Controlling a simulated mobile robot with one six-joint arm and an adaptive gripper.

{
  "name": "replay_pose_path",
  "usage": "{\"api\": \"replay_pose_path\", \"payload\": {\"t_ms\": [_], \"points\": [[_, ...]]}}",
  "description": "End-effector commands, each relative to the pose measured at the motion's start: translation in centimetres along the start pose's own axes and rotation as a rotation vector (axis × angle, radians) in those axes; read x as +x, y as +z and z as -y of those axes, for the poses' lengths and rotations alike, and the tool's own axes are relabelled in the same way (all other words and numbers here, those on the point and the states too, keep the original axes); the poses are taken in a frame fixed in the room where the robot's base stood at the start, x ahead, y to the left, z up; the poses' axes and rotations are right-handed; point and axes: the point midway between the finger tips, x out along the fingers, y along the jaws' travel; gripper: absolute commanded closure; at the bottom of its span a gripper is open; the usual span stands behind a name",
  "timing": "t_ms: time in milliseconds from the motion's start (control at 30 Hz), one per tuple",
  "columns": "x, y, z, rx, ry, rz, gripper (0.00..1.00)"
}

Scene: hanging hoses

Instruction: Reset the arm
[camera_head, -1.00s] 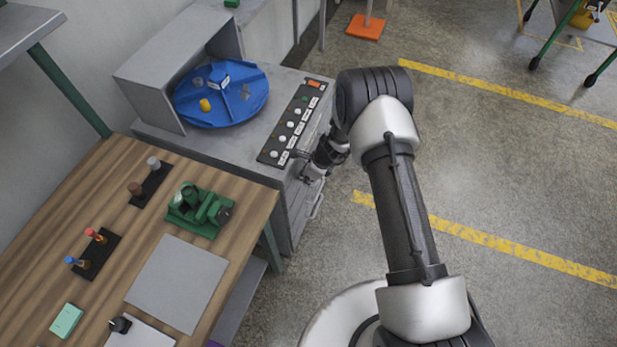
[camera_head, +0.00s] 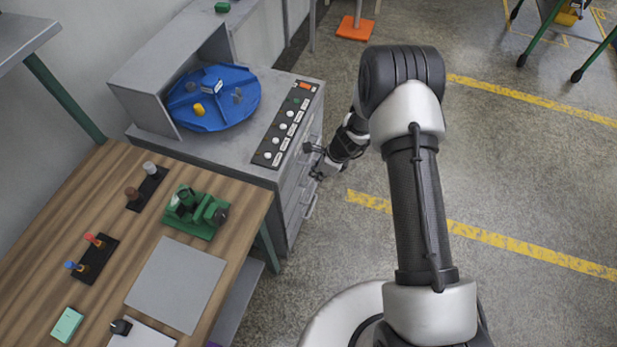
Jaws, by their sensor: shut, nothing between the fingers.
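My gripper (camera_head: 314,163) is in the head view, at the right side of the grey cabinet (camera_head: 295,195), near its upper front edge. It is small and dark here. Its fingers are shut with nothing held. My arm reaches up from the lower right, bends at the elbow at the top, and points down and left to the gripper. Whether the fingertips touch the cabinet front or a handle, I cannot tell.
A blue round turntable (camera_head: 245,100) and a black button panel (camera_head: 283,135) are on the cabinet. A wooden table (camera_head: 60,215) at left bears a green device (camera_head: 197,212) and a grey mat (camera_head: 178,283). An orange-based post (camera_head: 355,28) stands behind.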

Motion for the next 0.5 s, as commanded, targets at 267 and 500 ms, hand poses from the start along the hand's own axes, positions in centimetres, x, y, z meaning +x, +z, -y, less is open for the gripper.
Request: {"api": "replay_pose_path", "payload": {"t_ms": [267, 500], "points": [[-3.4, 0.0, 0.0, 0.001, 0.000, 0.000, 1.00], [-3.5, -0.1, 0.0, 0.001, 0.001, 0.000, 1.00]]}}
